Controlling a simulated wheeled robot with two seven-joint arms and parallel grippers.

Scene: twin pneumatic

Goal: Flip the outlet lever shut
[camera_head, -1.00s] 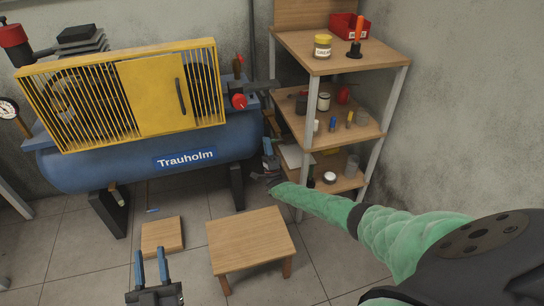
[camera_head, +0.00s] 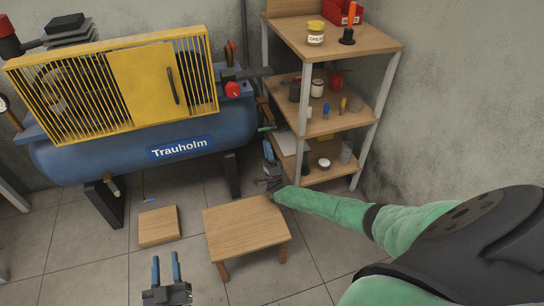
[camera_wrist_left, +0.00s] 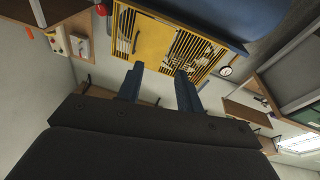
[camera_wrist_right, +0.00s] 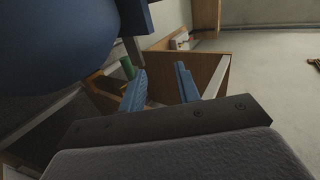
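The blue Trauholm compressor tank (camera_head: 110,160) stands at the left. A small green-ended piece (camera_head: 266,129) sticks out by the tank's right end; it also shows as a green cylinder in the right wrist view (camera_wrist_right: 128,68), just beyond my left-hand fingertip there. It may be the outlet lever; I cannot tell its position. My right gripper (camera_head: 268,150) is open and empty below it, between tank and shelf; its fingers stand apart in the right wrist view (camera_wrist_right: 160,82). My left gripper (camera_head: 166,268) is open and empty, low in front of the tank.
A red knob (camera_head: 232,90) sits on the tank's upper right. A wooden shelf unit (camera_head: 385,48) with jars and tools stands right of the tank. A low wooden table (camera_head: 245,225) and a wooden block (camera_head: 158,226) stand on the tiled floor.

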